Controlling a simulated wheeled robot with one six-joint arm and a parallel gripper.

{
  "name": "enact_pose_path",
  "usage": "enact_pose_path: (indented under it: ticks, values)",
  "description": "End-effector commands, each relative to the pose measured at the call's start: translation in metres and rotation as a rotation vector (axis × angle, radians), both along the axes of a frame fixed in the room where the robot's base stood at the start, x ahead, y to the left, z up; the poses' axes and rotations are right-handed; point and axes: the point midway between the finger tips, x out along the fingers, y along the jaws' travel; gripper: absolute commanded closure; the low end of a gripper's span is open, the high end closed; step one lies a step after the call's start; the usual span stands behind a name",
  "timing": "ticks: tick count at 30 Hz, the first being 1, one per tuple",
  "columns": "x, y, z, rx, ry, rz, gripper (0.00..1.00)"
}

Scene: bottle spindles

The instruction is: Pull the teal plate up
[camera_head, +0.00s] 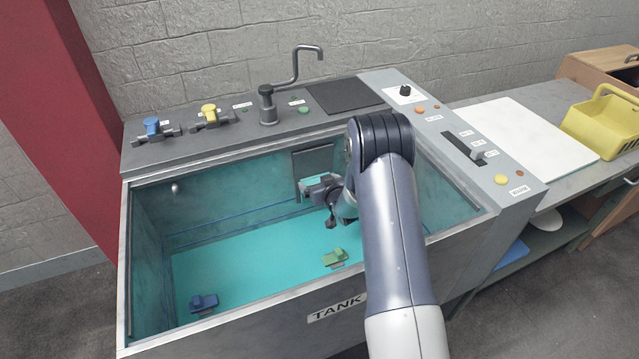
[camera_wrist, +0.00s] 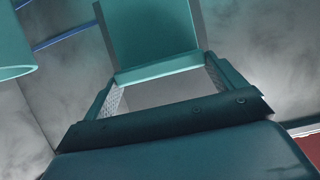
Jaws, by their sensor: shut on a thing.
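The teal plate (camera_wrist: 152,32) fills the top middle of the wrist view, with a lighter teal lip along its lower edge and grey edges on both sides. My gripper (camera_wrist: 160,82) is shut on this lip, one finger at each end. In the head view my gripper (camera_head: 326,192) is inside the tank, by a dark frame (camera_head: 313,160) on the back wall. A pale teal piece of the plate (camera_head: 312,184) shows beside the fingers there. My arm and wrist hide much of the grip in the head view.
The tank (camera_head: 150,230) has high walls around my gripper. A green valve-like piece (camera_head: 335,258) and a blue one (camera_head: 203,302) sit low in it. A tap (camera_head: 268,105) stands on the back ledge. A teal rounded piece (camera_wrist: 14,48) shows at the wrist view's left edge.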

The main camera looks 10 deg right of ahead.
Motion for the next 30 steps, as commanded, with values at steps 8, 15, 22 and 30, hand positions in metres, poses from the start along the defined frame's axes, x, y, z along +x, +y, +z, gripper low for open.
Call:
enact_pose_path:
  ticks: [8,15,22,30]
  values:
    - [0.001,0.000,0.048,-0.001,-0.004,0.001,0.51]
    - [0.001,0.000,0.065,0.000,-0.003,0.001,0.51]
    - [0.001,0.000,0.066,0.000,-0.006,0.000,0.51]
    - [0.001,0.000,0.064,0.001,-0.003,0.000,0.00]
